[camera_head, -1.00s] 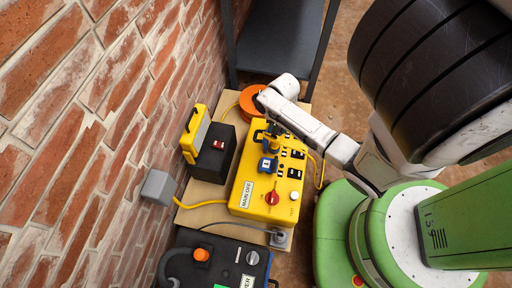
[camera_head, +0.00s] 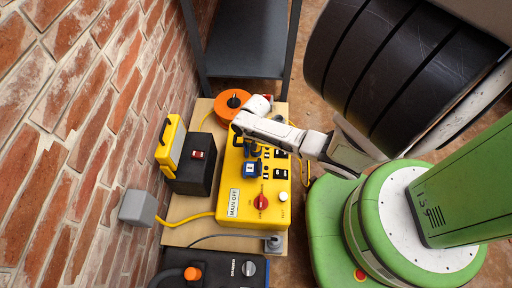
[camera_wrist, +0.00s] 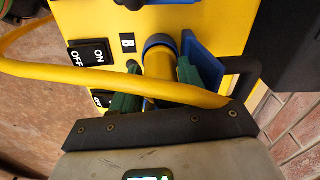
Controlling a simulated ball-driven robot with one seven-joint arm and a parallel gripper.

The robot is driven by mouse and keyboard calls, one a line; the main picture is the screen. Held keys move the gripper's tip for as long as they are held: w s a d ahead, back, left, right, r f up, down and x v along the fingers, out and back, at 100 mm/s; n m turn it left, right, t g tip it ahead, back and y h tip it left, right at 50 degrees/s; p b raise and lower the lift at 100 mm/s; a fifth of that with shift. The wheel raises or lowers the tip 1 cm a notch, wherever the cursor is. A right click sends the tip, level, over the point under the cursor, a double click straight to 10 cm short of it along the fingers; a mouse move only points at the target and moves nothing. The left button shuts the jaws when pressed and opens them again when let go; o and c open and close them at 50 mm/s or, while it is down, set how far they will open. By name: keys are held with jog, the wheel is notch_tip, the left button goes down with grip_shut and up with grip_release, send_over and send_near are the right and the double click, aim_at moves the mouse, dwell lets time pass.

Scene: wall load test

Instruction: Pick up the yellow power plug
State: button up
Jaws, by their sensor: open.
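The yellow power plug (camera_wrist: 158,66), a cylinder with a blue collar, shows in the wrist view against the yellow control box. My gripper (camera_wrist: 158,88) has green fingertips on either side of the plug's body. It is open; whether either finger touches the plug is unclear. A yellow cable crosses in front of the fingers and hides part of them. A blue socket cover (camera_wrist: 205,62) stands just right of the plug. In the head view my gripper (camera_head: 241,146) is over the upper part of the yellow control box (camera_head: 238,208); the plug is not clear there.
A black box (camera_head: 198,174) with a red switch and a yellow case (camera_head: 168,140) stand left, by the brick wall (camera_head: 65,120). An orange reel (camera_head: 229,104) sits behind. A grey wall box (camera_head: 137,207) has a yellow cable to the control box.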

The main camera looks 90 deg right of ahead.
jog(key=shift+c, duration=0.3)
jog(key=c, duration=0.7)
jog(key=shift+r, duration=0.1)
jog(key=shift+r+p, duration=0.4)
jog(key=shift+r, duration=0.2)
notch_tip(320, 180, up, 2)
jog(key=shift+r+p, duration=0.15)
jog(key=shift+p, duration=0.4)
jog(key=s+a+r+p, duration=0.1)
jog(key=s+r+p, duration=0.1)
jog(key=s+r, duration=0.1)
jog(key=s+a+r+p, duration=0.1)
jog(key=s+a+r, duration=0.1)
jog(key=s, duration=0.3)
jog(key=s+a+r+p, duration=0.2)
jog(key=s+r, duration=0.2)
jog(key=s, duration=0.1)
jog(key=shift+r+p, duration=0.15)
jog(key=shift+p, duration=0.15)
